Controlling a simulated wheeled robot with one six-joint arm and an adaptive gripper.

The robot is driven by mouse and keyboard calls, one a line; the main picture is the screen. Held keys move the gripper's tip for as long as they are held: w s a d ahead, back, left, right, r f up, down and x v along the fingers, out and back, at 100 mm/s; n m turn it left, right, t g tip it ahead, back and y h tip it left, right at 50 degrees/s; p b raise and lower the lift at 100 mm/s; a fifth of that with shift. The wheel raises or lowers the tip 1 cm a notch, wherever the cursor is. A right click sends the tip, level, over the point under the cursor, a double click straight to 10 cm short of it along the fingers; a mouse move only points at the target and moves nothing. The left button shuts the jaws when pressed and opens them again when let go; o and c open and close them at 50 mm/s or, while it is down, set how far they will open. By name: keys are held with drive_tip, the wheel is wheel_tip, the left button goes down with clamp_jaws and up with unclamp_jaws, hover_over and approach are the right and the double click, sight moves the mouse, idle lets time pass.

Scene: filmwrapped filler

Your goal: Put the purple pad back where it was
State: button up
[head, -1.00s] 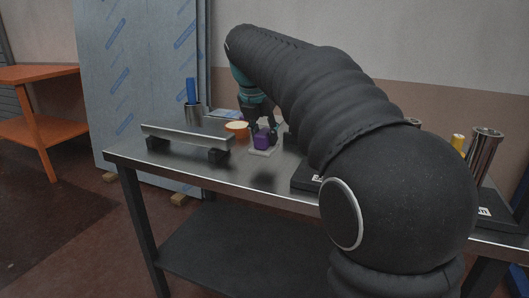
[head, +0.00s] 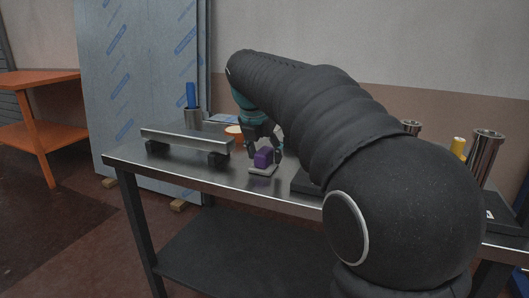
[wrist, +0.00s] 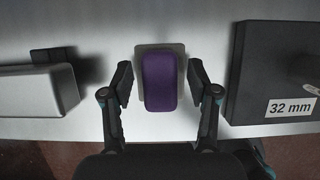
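The purple pad (head: 263,157) is a small rounded block on top of a pale grey plate (head: 262,171) at the table's front edge. In the wrist view the pad (wrist: 160,82) lies lengthwise over the plate, whose far rim (wrist: 160,47) shows behind it. My gripper (head: 264,148) is low over the pad. In the wrist view my gripper (wrist: 160,80) is open, one finger on each side of the pad, with a visible gap at both sides. The plate appears to rest on the table; its underside is hidden.
A metal bar on black feet (head: 187,139) stands left of the pad. A black block labelled 32 mm (wrist: 275,70) is close on the right. Behind are an orange round thing (head: 235,130) and a cup with a blue handle (head: 192,100). A steel cylinder (head: 486,155) stands far right.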

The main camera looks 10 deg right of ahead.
drive_tip(key=p+v, duration=0.3)
drive_tip(key=v, duration=0.9)
drive_tip(key=shift+r, duration=0.15)
drive_tip(key=s+d+f+m+t+y, duration=0.1)
drive_tip(key=s+d+f+m+y, duration=0.1)
drive_tip(key=s+f+m, duration=2.1)
drive_tip(key=s+d+m, duration=0.1)
drive_tip(key=s+m, duration=0.2)
drive_tip(key=m, duration=0.2)
drive_tip(key=shift+s+m+t+y, duration=0.25)
drive_tip(key=shift+m+t+y, duration=0.15)
